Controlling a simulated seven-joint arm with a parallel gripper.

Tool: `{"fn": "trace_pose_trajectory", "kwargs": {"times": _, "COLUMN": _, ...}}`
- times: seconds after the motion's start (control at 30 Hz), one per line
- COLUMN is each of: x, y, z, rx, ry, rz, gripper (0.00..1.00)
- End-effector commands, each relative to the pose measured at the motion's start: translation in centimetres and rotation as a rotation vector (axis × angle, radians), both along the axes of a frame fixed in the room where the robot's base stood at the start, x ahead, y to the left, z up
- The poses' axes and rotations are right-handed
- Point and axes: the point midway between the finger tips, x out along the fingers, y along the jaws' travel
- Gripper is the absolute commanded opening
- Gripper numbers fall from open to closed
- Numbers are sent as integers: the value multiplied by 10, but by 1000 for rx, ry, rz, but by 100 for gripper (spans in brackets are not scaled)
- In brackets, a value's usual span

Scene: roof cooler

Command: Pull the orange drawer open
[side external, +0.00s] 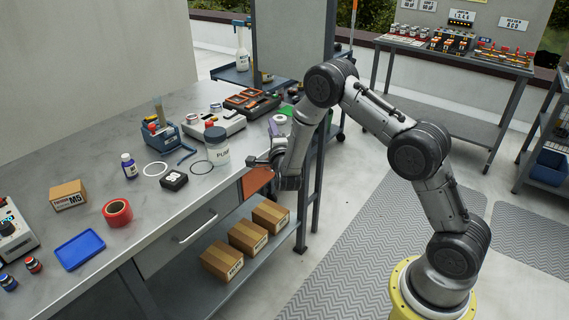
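The orange drawer (257,181) is set in the front of the grey workbench, to the right of a grey drawer. Its front looks about flush with the bench front. My arm covers its right part, and its handle cannot be made out. My gripper (256,162) is at the bench's front edge, by the upper part of the orange front. The fingers are small and partly lost against the bench, so whether they are open or touch anything is not clear.
The grey drawer (190,229) has a bar handle. Several cardboard boxes (248,237) stand on the shelf below. The floor before the bench is clear.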

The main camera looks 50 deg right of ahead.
Motion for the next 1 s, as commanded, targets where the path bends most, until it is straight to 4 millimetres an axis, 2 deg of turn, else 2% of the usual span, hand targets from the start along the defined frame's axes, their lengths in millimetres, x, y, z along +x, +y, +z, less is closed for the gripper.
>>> {"fn": "trace_pose_trajectory", "kwargs": {"times": 0.03, "x": -7, "y": -5, "z": -37, "rx": -4, "ry": 44, "rz": -21, "gripper": 26}}
{"fn": "trace_pose_trajectory", "kwargs": {"times": 0.1, "x": -17, "y": -10, "z": -79, "rx": -10, "ry": 106, "rz": -41, "gripper": 26}}
{"fn": "trace_pose_trajectory", "kwargs": {"times": 0.2, "x": -33, "y": -14, "z": -132, "rx": -1, "ry": 197, "rz": -55, "gripper": 26}}
{"fn": "trace_pose_trajectory", "kwargs": {"times": 0.33, "x": -50, "y": -15, "z": -173, "rx": 7, "ry": 275, "rz": -59, "gripper": 26}}
{"fn": "trace_pose_trajectory", "kwargs": {"times": 0.43, "x": -55, "y": -17, "z": -185, "rx": 9, "ry": 298, "rz": -62, "gripper": 26}}
{"fn": "trace_pose_trajectory", "kwargs": {"times": 0.57, "x": -50, "y": -24, "z": -187, "rx": 10, "ry": 301, "rz": -65, "gripper": 26}}
{"fn": "trace_pose_trajectory", "kwargs": {"times": 1.0, "x": 5, "y": -81, "z": -199, "rx": 9, "ry": 300, "rz": -65, "gripper": 26}}
